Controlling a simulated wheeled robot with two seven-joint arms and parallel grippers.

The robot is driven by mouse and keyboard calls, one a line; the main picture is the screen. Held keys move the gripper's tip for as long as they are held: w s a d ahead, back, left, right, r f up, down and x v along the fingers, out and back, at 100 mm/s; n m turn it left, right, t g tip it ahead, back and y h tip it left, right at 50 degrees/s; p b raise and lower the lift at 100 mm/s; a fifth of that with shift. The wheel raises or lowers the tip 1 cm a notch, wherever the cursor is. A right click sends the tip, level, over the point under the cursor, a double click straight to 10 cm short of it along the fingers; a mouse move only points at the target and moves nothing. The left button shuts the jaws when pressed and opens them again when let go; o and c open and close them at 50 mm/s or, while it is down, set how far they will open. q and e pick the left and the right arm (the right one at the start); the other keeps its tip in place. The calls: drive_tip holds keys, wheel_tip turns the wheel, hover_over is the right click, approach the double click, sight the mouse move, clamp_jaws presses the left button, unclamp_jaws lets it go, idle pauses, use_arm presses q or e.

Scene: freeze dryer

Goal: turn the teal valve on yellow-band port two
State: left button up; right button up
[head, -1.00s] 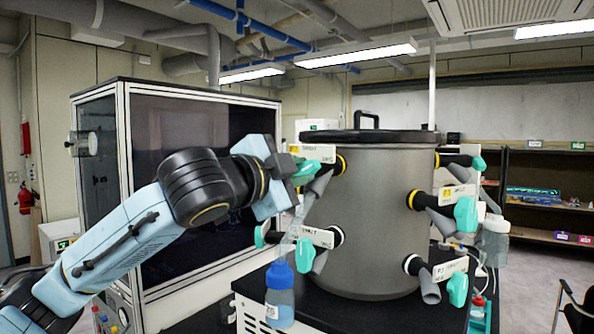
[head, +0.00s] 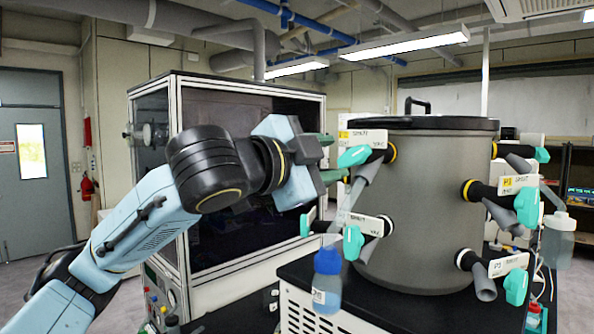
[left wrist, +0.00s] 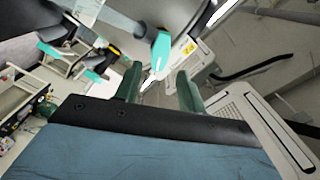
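The grey drum (head: 425,215) carries several ports with teal valves. The upper-left port has a yellow band (head: 391,152), a white tag with a yellow corner and a teal valve (head: 354,156). Another yellow-banded port with a teal valve (head: 526,207) is on the right. The tag numbers are too small to read surely. My left gripper (head: 336,158) is open and empty, its green fingers pointing at the upper-left valve with a small gap before it. In the left wrist view a teal valve (left wrist: 160,50) shows beyond the open fingers (left wrist: 160,88). My right gripper is out of view.
A clear flask (head: 558,240) hangs at the right. A dark-windowed cabinet (head: 240,150) stands behind my arm.

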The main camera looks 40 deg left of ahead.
use_arm(q)
drive_tip(key=s+a+b, duration=0.1)
drive_tip(key=s, duration=0.7)
idle(0.4)
